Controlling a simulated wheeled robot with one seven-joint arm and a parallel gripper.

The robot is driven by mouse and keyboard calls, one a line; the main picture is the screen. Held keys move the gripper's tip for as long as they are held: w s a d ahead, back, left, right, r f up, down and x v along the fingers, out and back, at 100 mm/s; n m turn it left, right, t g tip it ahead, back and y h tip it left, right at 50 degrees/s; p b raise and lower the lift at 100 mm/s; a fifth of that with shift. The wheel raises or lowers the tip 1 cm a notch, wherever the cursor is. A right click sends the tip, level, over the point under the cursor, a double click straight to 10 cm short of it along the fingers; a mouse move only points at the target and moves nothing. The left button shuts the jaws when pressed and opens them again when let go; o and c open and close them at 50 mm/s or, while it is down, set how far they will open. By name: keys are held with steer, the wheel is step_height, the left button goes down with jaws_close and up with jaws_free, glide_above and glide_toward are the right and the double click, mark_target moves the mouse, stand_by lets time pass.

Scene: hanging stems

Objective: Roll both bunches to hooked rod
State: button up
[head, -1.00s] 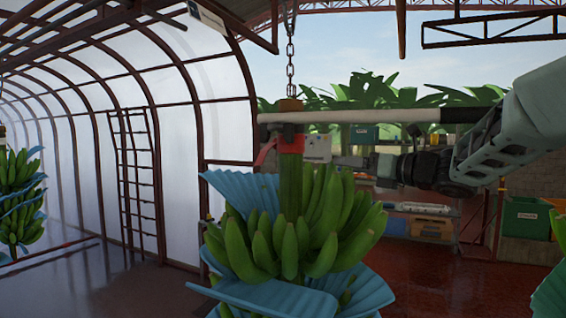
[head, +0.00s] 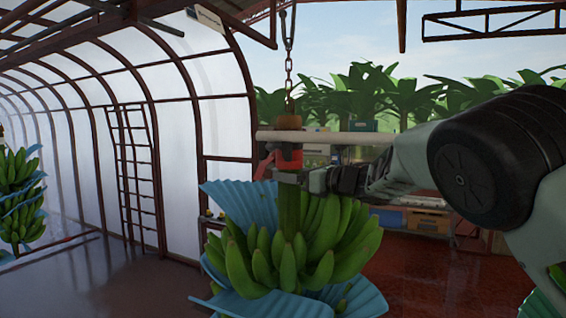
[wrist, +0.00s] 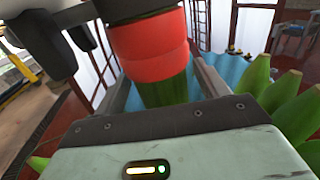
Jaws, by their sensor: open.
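A banana bunch (head: 290,250) with blue sheets hangs by its green stem (head: 289,207) from a chain in the middle of the head view. A red band (head: 284,160) is around the upper stem and also shows in the wrist view (wrist: 148,45). My gripper (head: 293,178) is at the stem just below the band. In the wrist view its open jaws (wrist: 163,85) stand either side of the stem; I cannot tell whether they touch it. A pale rod (head: 350,138) lies level by the stem top; no hook is discernible. Another bunch (head: 18,195) hangs at the far left.
A blue-sheeted bunch (head: 552,295) is partly visible at the lower right edge. A ladder (head: 135,170) stands against the curved wall. Shelves with crates (head: 425,222) are behind my arm. The floor (head: 120,280) at left looks clear.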

steer(key=shift+p+x, duration=0.7)
steer(key=shift+x, duration=1.1)
